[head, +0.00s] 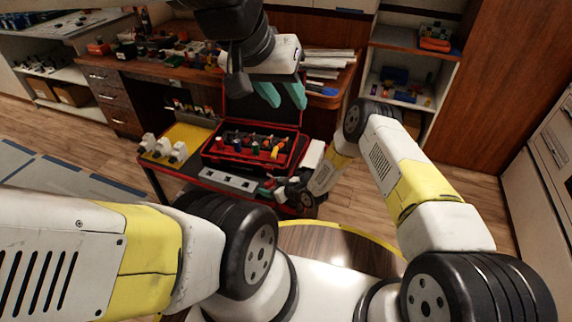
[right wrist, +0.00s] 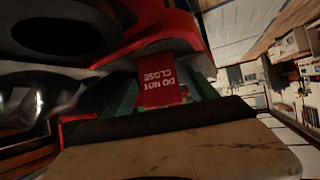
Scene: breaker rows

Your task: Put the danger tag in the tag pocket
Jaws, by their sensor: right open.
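The danger tag (right wrist: 160,88) is red with white "DO NOT CLOSE" lettering, upside down in the right wrist view. It lies between the green fingers of my right gripper (right wrist: 164,96). That gripper is open, with the tag between the fingers but not clamped. In the head view my right gripper (head: 268,189) is low by the cart's front edge, small and partly hidden by its own wrist. My left gripper (head: 283,95) is open and empty, its teal fingers apart above the red case. I cannot pick out the tag pocket in either view.
A red-edged cart holds an open red case (head: 250,146) of tools, a yellow panel (head: 188,138) with white breakers, and a grey strip (head: 232,180) with dark openings. A cluttered workbench (head: 150,72) stands behind. Wood floor (head: 365,205) is clear at right.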

